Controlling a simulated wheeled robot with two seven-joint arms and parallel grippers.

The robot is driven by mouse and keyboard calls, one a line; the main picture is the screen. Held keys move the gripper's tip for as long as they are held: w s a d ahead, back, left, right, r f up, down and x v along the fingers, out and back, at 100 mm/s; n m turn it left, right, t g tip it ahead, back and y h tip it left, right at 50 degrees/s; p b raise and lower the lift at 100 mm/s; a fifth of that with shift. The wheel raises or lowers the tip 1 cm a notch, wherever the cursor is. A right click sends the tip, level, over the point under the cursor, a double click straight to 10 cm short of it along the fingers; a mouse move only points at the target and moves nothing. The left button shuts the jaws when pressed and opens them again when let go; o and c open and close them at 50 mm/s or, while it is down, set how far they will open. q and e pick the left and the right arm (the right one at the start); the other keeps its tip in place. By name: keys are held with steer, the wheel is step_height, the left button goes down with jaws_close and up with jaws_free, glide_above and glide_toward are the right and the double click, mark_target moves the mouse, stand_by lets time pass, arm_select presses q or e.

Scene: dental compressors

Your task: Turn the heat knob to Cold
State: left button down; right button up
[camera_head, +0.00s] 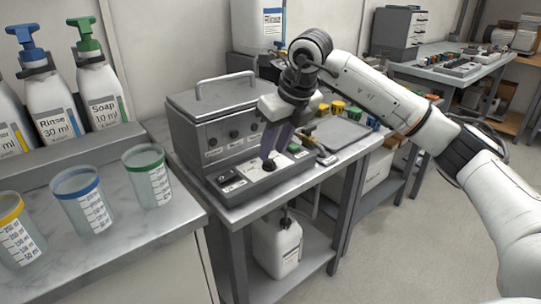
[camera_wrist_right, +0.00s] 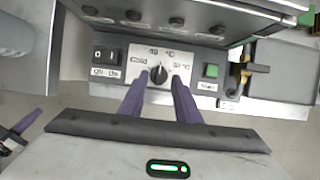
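The heat knob (camera_wrist_right: 158,74) is a small black dial on a pale panel (camera_wrist_right: 142,52) marked "Cold" at left, a 40-something °C mark at the top and another °C mark at right. Its pointer looks roughly upright, toward the top mark. My right gripper (camera_wrist_right: 160,82) is open, with one purple finger on each side of the knob and gaps showing. In the head view my right gripper (camera_head: 270,152) points down at the knob (camera_head: 268,165) on the grey machine (camera_head: 225,188). Purple fingers at the wrist view's lower left look like my left gripper (camera_wrist_right: 18,128), partly cut off.
A black rocker switch (camera_wrist_right: 107,55) is left of the dial and a green button (camera_wrist_right: 211,71) right of it. A handled metal lid (camera_head: 225,82) rises behind. Measuring cups (camera_head: 85,200) and pump bottles (camera_head: 97,85) stand on the left counter.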

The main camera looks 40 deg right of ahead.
mark_target(271, 161)
steer(key=shift+x, duration=1.55)
steer(key=shift+r, duration=0.1)
jaws_close()
